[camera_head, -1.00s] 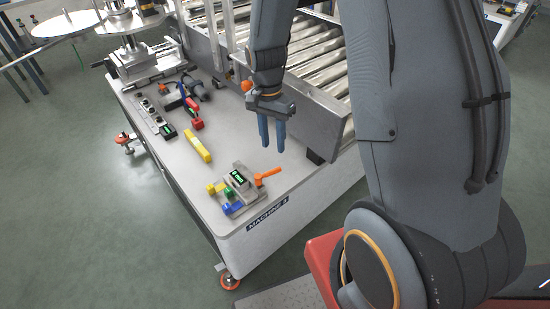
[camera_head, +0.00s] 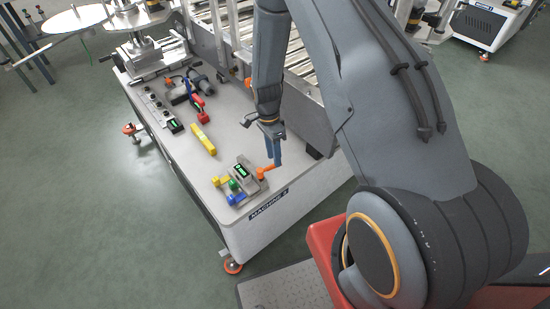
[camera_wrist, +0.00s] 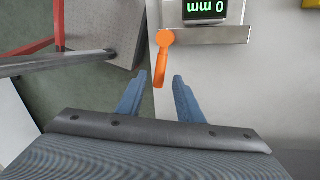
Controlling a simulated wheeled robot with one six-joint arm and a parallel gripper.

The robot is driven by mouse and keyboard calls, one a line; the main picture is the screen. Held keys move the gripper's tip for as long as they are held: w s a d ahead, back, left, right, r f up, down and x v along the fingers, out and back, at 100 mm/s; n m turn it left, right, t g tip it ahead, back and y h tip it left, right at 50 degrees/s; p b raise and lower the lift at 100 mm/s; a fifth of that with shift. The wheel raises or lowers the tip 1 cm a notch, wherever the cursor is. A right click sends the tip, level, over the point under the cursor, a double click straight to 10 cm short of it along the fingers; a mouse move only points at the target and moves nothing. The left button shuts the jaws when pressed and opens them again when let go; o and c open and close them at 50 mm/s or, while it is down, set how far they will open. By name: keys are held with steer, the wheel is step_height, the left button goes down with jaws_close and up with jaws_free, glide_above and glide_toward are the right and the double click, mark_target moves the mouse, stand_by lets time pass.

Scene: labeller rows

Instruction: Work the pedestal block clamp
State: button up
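The pedestal block clamp (camera_head: 247,188) sits on the machine's table corner, a grey block with a green-lit display, which reads 0 mm upside down in the wrist view (camera_wrist: 205,9). Its orange lever (camera_head: 265,173) sticks out to the right; in the wrist view the orange lever (camera_wrist: 161,62) hangs down from its round pivot. Yellow, green and blue knobs (camera_head: 236,199) are on its left side. My gripper (camera_head: 275,163) points down close to the lever. In the wrist view my gripper (camera_wrist: 157,80) is open, with the lever's tip between or just beyond the fingertips; contact is unclear.
A yellow bar (camera_head: 202,139), a red-handled tool (camera_head: 202,116) and a row of black knobs (camera_head: 157,108) lie farther back on the table. A roller conveyor (camera_head: 305,75) stands behind my arm. The table edge (camera_head: 268,205) with its machine label is close to the clamp.

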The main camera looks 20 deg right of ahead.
steer(key=shift+s+f, duration=0.2)
steer(key=shift+f, duration=0.95)
jaws_close()
